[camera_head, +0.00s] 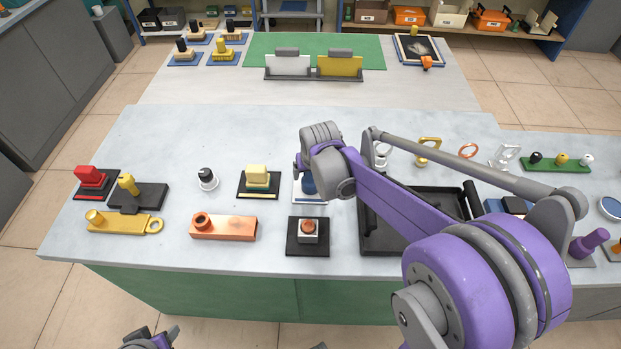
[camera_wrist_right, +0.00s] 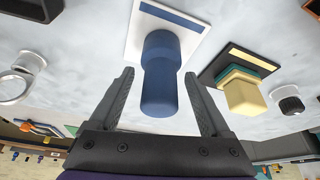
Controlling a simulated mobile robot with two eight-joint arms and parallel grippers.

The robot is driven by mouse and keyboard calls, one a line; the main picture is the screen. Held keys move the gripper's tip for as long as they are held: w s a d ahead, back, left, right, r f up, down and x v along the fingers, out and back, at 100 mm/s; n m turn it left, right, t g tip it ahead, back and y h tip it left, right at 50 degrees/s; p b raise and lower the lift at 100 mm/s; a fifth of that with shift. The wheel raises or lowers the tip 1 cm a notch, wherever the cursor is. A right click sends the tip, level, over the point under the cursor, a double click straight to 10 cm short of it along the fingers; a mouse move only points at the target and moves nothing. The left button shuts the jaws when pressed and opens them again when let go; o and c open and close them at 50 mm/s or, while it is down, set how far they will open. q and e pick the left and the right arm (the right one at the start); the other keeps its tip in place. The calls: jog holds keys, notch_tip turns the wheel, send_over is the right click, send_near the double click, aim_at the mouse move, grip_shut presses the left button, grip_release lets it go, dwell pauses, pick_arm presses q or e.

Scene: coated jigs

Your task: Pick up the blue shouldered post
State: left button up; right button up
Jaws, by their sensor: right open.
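The blue shouldered post (camera_wrist_right: 160,78) has a wide section and a narrower one and rises from a white plate (camera_wrist_right: 140,46) with a dark blue strip. In the head view the post (camera_head: 308,186) is partly hidden by my right arm. My right gripper (camera_wrist_right: 158,73) is open, with one finger on each side of the post; gaps show between the fingers and the post. My left gripper (camera_head: 150,339) is only partly in view at the bottom edge, low in front of the table, and its jaws cannot be made out.
A yellow block on a teal base (camera_head: 257,178) stands close left of the post. A black-and-white knob (camera_head: 207,179) is farther left. A copper-topped block (camera_head: 308,231) sits in front, and a black tray (camera_head: 380,238) lies to the right, partly behind my arm. Bare tabletop lies behind the post.

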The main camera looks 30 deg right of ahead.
grip_shut()
jog(key=shift+r, duration=0.15)
dwell(0.4)
notch_tip(320, 180, up, 10)
jog(key=shift+f+p, duration=0.1)
jog(key=shift+p, duration=0.35)
jog(key=shift+c, duration=1.9)
grip_release()
grip_shut()
